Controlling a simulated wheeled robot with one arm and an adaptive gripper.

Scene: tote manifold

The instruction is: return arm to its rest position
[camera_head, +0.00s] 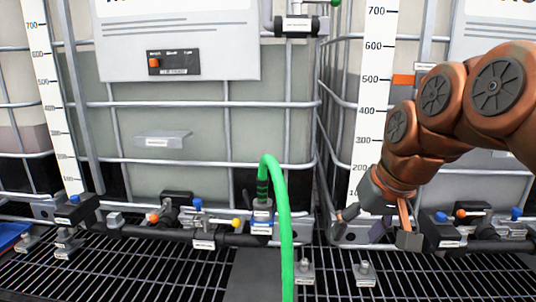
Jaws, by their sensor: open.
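My arm reaches in from the right edge, and my gripper (377,231) points down at its lower end. Its fingers are spread apart, and nothing shows between them. The gripper hangs in front of the lower cage of the right tote (420,140), left of a dark valve with a blue cap (441,217). I cannot tell whether it touches anything there. A green hose (283,225) stands left of the gripper, apart from it.
A caged tote (200,120) fills the left and middle, with a white level scale (50,90) at its left. A dark pipe manifold (150,233) with several valves runs along its base. Metal grating (150,275) lies in front, with small fittings (365,272). A blue tray (12,235) shows far left.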

